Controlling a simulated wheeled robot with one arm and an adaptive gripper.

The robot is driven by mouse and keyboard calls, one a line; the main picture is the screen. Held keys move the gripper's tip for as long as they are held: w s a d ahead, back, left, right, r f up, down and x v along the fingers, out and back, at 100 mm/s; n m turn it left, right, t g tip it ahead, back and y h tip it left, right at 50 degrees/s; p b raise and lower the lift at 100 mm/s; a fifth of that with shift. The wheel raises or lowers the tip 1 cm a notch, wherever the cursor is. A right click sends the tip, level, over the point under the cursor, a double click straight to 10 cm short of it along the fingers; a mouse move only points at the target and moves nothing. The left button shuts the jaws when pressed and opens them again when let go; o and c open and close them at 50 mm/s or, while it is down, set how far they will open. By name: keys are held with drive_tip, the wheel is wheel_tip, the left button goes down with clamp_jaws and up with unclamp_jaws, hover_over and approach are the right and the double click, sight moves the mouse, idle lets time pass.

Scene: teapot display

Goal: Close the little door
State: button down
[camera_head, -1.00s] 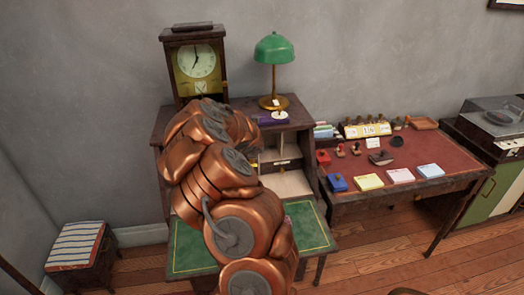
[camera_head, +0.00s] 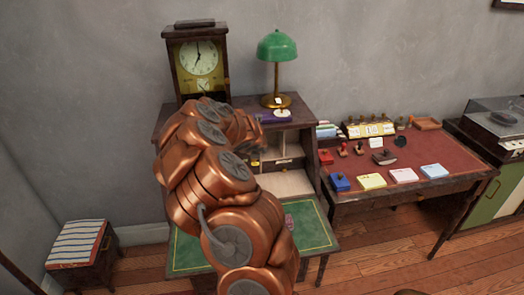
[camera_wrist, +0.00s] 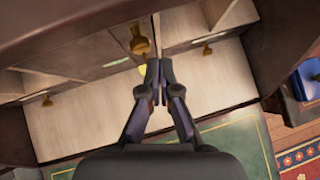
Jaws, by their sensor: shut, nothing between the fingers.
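The wooden writing desk (camera_head: 305,150) has an open front with small compartments. In the wrist view, its compartments (camera_wrist: 190,82) fill the upper part. A brass knob or key (camera_wrist: 139,40) with a yellow spot below it is at a narrow central wooden panel (camera_wrist: 112,52), which may be the little door; how far it stands open I cannot tell. My gripper (camera_wrist: 157,66) is shut and empty, its fingertips just below and right of the brass piece in the picture. Contact is unclear.
A green lamp (camera_head: 277,48) and a clock (camera_head: 197,62) stand on the desk top. The green writing surface (camera_head: 312,232) lies below the compartments. To the right, a red-topped table (camera_head: 440,158) holds stamps and paper pads. A small striped stool (camera_head: 77,243) stands at left.

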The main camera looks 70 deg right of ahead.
drive_tip(key=s+a+r+b, duration=0.2)
drive_tip(key=s+a+r, duration=0.4)
drive_tip(key=a+r, duration=0.1)
drive_tip(key=shift+a, duration=0.25)
idle(0.4)
